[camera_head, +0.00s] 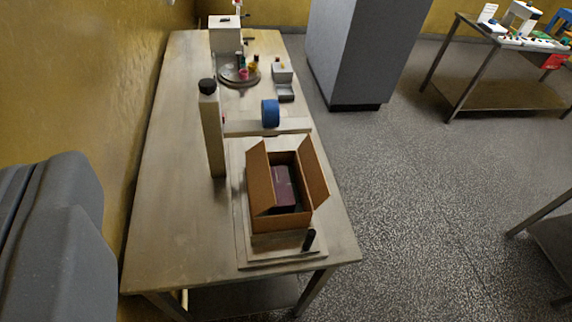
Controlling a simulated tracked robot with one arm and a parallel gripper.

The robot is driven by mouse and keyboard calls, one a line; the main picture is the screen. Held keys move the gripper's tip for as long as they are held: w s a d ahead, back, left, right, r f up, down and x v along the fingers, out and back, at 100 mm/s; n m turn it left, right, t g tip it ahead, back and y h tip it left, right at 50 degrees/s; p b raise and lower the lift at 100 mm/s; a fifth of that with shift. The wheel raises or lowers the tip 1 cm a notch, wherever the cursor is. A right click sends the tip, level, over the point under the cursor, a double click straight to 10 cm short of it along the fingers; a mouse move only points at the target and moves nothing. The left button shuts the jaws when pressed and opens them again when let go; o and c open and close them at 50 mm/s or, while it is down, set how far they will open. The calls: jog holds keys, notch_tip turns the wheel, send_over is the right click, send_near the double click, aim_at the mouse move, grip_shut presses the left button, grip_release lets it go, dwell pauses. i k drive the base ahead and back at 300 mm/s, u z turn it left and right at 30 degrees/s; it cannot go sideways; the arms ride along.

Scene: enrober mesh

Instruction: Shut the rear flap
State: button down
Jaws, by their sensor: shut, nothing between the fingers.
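An open brown cardboard box (268,223) sits on a pale board on the long table. Its left flap (260,178) and right flap (314,170) stand up and lean outward. A dark purple block (284,184) lies inside. At the far end, between the two side flaps, I see a dark brown edge, but I cannot tell for sure how the rear flap lies. The near flap is not clearly distinguishable either. My gripper is not in view.
The table (180,120) runs along a yellow wall. An upright post with a black knob (212,130) and a blue tape roll (270,113) stand just behind the box. A turntable (239,76) is farther back. A grey cabinet (360,50) stands right; open floor lies right.

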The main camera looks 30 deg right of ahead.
aim_at(262, 188)
jog(key=z, duration=0.5)
jog(key=i, duration=1)
